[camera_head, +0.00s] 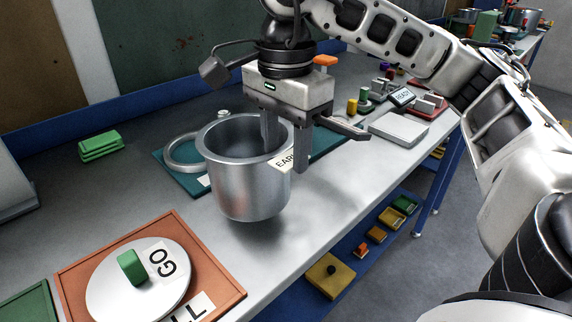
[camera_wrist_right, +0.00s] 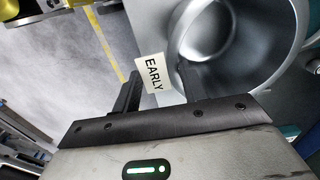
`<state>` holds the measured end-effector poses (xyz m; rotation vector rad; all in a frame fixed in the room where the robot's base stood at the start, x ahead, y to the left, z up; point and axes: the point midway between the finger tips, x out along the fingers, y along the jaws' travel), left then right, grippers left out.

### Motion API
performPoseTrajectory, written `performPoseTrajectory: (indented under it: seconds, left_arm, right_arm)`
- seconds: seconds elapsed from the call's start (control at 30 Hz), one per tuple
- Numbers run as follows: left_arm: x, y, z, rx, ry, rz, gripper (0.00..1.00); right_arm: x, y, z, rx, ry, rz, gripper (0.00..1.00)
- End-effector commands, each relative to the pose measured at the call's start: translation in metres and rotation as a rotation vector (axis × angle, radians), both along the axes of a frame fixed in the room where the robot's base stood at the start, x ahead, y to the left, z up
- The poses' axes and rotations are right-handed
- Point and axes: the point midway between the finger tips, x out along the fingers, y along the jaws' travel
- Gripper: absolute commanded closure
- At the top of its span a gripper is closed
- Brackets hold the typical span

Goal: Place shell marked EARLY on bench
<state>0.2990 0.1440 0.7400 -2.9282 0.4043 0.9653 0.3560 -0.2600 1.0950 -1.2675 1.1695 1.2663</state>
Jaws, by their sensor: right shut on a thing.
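The shell marked EARLY is an open silver metal pot (camera_head: 247,180) with a flared rim and a white EARLY label (camera_head: 287,159). My right gripper (camera_head: 286,150) is shut on its rim beside the label, one finger inside and one outside. The pot looks held upright over the grey metal bench (camera_head: 330,205); I cannot tell whether its base touches. In the right wrist view, the pot's hollow inside (camera_wrist_right: 225,45) and the EARLY label (camera_wrist_right: 152,74) show by the fingers (camera_wrist_right: 160,88). My left gripper is not in view.
A teal mat (camera_head: 172,158) with a metal ring (camera_head: 185,150) lies behind the pot. An orange tray (camera_head: 222,272) holds a white disc marked GO (camera_head: 105,285) at front left. Green blocks (camera_head: 100,146) lie at the back left. Small items crowd the far right.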

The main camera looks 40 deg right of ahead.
Motion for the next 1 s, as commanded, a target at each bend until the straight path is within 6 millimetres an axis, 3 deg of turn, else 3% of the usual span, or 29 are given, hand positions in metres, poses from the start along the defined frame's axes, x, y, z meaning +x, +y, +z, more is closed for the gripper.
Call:
performPoseTrajectory:
  seconds: [0.33,0.6,0.63,0.67,0.7,1.0]
  left_arm:
    - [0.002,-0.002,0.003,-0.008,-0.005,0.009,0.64]
    - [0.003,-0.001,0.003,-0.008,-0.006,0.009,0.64]
    - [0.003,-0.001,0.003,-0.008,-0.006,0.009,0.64]
    - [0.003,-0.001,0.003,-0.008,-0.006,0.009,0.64]
    - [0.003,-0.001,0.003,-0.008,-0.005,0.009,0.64]
    - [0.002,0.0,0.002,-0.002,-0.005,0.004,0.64]
  right_arm:
    - [0.007,-0.008,-0.038,-0.001,-0.001,-0.001,1.0]
    - [0.007,-0.008,-0.042,0.0,-0.004,-0.001,1.0]
    - [0.007,-0.008,-0.042,0.0,-0.002,-0.001,0.49]
    - [0.007,-0.008,-0.042,0.0,-0.002,-0.001,0.41]
    - [0.007,-0.008,-0.042,0.0,-0.002,-0.001,0.35]
    - [0.007,-0.007,-0.04,0.0,-0.003,-0.001,0.35]
